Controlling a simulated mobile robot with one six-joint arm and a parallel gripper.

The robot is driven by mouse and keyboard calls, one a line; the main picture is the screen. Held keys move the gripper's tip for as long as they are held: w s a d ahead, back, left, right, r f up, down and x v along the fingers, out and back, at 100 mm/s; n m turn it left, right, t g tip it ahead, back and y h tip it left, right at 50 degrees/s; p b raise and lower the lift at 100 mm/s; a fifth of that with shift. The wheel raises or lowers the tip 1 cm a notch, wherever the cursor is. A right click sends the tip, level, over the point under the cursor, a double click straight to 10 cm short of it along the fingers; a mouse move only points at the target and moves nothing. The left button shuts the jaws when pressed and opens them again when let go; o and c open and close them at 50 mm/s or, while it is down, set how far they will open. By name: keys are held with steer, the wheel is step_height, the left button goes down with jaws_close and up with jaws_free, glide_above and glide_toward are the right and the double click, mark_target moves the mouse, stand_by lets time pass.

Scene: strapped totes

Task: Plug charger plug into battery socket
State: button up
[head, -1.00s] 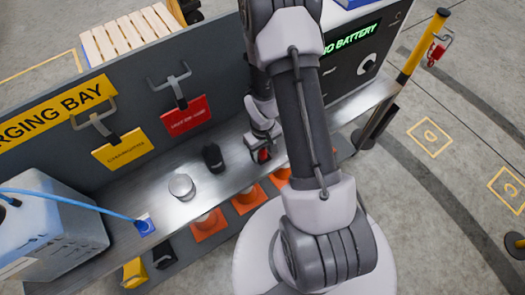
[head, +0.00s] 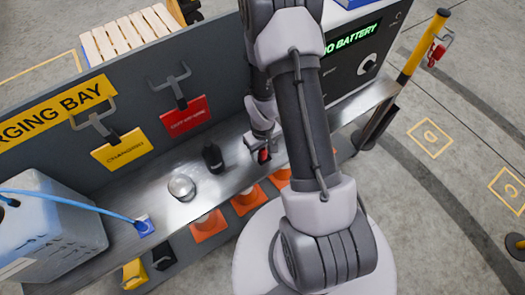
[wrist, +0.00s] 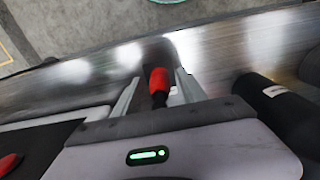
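A blue plug (head: 145,226) sits on the metal bench at the end of a blue cable (head: 70,202), which runs to a pale blue-white box (head: 45,235) at the left. I cannot make out a socket on that box. My gripper (head: 263,153) is low over the bench, well to the right of the blue plug. In the wrist view, its two grey fingers (wrist: 158,88) stand apart around a small red-and-black piece (wrist: 159,82). A gap shows at its left; I cannot tell whether the right finger touches it.
A black bottle-like cylinder (head: 213,157) stands beside my gripper, and it shows close in the wrist view (wrist: 283,105). A silver round can (head: 181,187) stands further left. Orange cones (head: 208,225) are below the bench edge. A panel reading NO BATTERY (head: 352,37) is at the right.

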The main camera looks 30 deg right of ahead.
jaws_close()
stand_by(1.2)
steer(key=shift+r, duration=0.1)
steer(key=shift+r+p, duration=2.25)
steer(key=shift+r, duration=0.7)
step_height(320, 180, up, 6)
steer(key=p, duration=0.4)
steer(key=shift+r, duration=0.1)
